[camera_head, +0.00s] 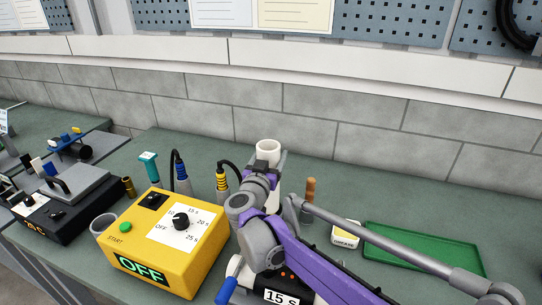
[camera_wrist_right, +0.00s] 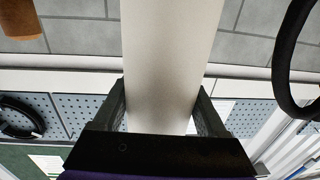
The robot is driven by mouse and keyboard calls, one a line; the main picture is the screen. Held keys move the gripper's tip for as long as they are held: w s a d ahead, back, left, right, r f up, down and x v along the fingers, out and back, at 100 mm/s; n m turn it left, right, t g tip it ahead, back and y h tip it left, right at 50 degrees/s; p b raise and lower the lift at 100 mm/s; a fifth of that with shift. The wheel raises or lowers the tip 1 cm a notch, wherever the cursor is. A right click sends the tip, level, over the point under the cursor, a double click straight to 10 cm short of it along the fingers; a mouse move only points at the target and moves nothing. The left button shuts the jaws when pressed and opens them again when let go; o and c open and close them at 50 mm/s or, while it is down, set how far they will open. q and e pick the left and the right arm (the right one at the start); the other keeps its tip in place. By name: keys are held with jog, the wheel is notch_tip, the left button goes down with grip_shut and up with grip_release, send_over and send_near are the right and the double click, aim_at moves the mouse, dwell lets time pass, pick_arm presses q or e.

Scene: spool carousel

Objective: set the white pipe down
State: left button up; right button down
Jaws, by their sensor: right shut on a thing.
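The white pipe (camera_head: 267,148) stands roughly upright in the head view, its open round top showing above my right arm. My right gripper (camera_head: 276,167) is shut on it. In the right wrist view the pipe (camera_wrist_right: 170,55) runs between the two dark fingers of my right gripper (camera_wrist_right: 164,112), one on each side. The pipe's lower part is mostly hidden behind my purple and grey arm, so I cannot tell whether its lower end touches anything. My left gripper is in neither view.
A yellow timer box (camera_head: 165,245) reading OFF stands left of my arm, with blue-banded (camera_head: 182,172) and yellow-banded (camera_head: 222,180) cabled tools behind it. A grease tub (camera_head: 346,233) and an empty green tray (camera_head: 425,250) lie to the right. A partly hidden box marked 15 S (camera_head: 281,296) is in front.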

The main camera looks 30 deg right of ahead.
jog(key=shift+f, duration=0.15)
grip_release()
jog(key=v, duration=1.2)
jog(key=shift+r, duration=0.2)
